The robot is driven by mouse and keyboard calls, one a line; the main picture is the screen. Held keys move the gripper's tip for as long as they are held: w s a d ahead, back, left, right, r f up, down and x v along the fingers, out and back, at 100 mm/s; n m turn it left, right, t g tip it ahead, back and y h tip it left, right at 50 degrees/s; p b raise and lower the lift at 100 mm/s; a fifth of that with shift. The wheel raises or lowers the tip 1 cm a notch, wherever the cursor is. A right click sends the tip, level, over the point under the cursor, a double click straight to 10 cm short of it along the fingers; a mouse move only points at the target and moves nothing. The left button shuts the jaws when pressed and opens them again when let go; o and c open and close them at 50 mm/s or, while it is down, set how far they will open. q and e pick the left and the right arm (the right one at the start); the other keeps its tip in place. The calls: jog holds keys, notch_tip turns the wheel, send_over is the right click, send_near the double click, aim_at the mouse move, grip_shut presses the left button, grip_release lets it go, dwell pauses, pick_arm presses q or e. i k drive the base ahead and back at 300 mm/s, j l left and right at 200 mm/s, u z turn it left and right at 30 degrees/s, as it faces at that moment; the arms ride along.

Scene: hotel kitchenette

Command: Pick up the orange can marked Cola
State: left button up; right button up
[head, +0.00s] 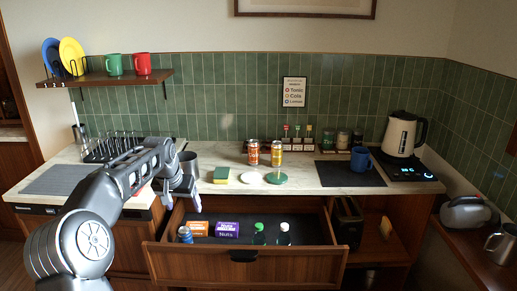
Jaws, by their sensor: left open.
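Two cans stand upright side by side on the counter against the green tiles. The left one is an orange-red can (253,152), and the right one is a yellow-orange can (277,154). Their labels are too small to read. My left gripper (190,197) is open and empty, pointing down over the left end of the open drawer, to the left of and nearer than both cans. My right gripper is out of view.
An open drawer (245,262) holds boxes, bottles and a blue can. A sponge (221,175), a white disc (250,178) and a green disc (277,179) lie before the cans. A blue mug (361,160) and a kettle (402,135) stand right.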

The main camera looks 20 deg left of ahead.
aim_at(253, 144)
jog(key=i+l, duration=0.1)
jog(key=i, duration=1.6)
